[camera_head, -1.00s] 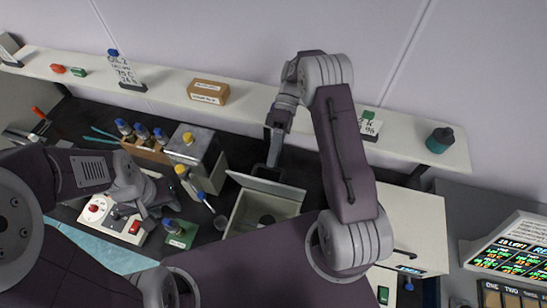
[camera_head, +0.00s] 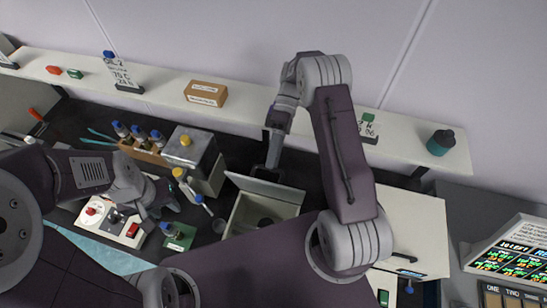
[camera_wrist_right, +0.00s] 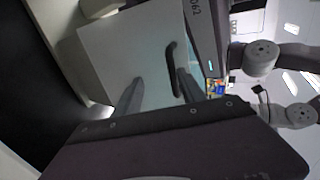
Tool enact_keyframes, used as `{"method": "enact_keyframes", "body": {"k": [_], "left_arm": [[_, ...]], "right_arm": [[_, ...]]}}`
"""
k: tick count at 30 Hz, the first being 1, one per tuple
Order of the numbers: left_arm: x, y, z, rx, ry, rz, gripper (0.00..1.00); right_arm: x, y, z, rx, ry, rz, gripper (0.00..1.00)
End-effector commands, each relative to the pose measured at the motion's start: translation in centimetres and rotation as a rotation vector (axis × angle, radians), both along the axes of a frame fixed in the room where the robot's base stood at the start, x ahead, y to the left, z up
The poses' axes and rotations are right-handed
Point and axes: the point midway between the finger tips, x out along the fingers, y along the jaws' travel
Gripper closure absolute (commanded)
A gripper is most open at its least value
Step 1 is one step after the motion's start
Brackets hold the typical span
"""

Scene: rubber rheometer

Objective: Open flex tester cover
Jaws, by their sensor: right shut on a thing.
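The flex tester (camera_head: 242,222) is a pale open-topped box on the dark bench in the head view. Its cover (camera_head: 268,187) is a pale panel standing raised at the box's back edge, and a dark round part shows inside the box. My right gripper (camera_head: 272,168) is behind the cover's top edge. In the right wrist view the pale cover panel (camera_wrist_right: 115,52) carries a dark bar handle (camera_wrist_right: 171,62), and my right gripper (camera_wrist_right: 160,95) is shut on this handle. My left gripper (camera_head: 172,197) is over the bench at left, by a white device; its fingers are unclear.
A metal box (camera_head: 190,150) and several blue-capped bottles stand left of the tester. A white device with a red switch (camera_head: 132,229) and a green block (camera_head: 180,238) are in front. A long shelf (camera_head: 300,118) runs behind. A white cabinet (camera_head: 415,225) stands at right.

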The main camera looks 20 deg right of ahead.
Motion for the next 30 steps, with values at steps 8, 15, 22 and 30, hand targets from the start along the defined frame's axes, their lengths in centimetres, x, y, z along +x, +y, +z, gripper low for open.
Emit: {"method": "enact_keyframes", "body": {"k": [8, 15, 22, 30], "left_arm": [[0.0, 0.0, 0.0, 0.0, 0.0, 0.0, 0.64], [0.0, 0.0, -0.6, 0.0, 0.0, 0.0, 0.64], [0.0, 0.0, -2.4, 0.0, 0.0, 0.0, 0.64], [0.0, 0.0, 3.3, 0.0, -0.001, 0.0, 0.64]], "right_arm": [[0.1, 0.0, -0.2, -0.003, -0.008, -0.003, 0.67], [0.7, -0.3, 0.0, -0.002, -0.011, -0.003, 0.67], [3.2, -2.2, 1.8, -0.002, -0.011, -0.003, 0.67], [4.6, -3.2, 4.5, -0.002, -0.002, -0.001, 0.67]]}}
